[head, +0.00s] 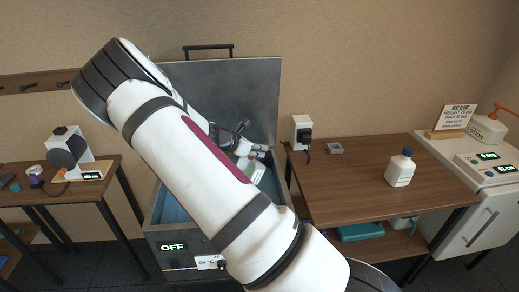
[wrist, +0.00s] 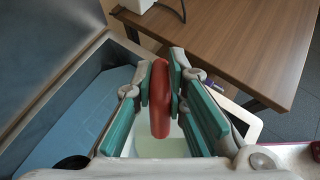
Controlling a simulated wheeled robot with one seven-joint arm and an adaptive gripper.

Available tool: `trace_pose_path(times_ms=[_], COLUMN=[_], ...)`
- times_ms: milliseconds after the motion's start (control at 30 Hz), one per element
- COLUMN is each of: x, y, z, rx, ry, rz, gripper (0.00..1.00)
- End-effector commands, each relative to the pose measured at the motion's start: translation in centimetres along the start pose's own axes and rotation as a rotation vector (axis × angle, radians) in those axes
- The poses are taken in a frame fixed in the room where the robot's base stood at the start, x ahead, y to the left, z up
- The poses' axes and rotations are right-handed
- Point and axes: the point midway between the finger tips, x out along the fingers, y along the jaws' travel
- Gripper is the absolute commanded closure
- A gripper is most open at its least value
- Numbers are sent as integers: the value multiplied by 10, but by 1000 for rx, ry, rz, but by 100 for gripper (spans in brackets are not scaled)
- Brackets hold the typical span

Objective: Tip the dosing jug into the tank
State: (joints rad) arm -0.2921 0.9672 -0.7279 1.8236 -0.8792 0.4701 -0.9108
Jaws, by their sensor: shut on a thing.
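The dosing jug's red handle (wrist: 160,98) is between the teal pads of my gripper (wrist: 163,85) in the wrist view. My gripper is shut on it. The jug's pale body (wrist: 177,150) shows partly below the handle; its tilt and contents are hard to tell. In the head view my gripper (head: 250,150) and the pale jug (head: 258,171) are over the right part of the tank, partly hidden by my arm. The grey tank (head: 195,240) has its lid (head: 235,90) raised and blue inside. Its display reads OFF.
A wooden table (head: 345,180) stands right of the tank, with a white bottle (head: 400,168) and a small grey box (head: 334,148). A left table (head: 100,185) holds a white device (head: 78,155).

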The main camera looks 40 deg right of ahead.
Motion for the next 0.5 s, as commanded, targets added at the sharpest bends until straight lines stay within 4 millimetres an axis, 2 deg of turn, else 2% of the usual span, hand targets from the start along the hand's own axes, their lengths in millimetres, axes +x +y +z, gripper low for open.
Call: trace_pose_path(times_ms=[500], x=[-6], y=[0], z=[0], rx=[1], ry=[-50], rz=[2], gripper=[100])
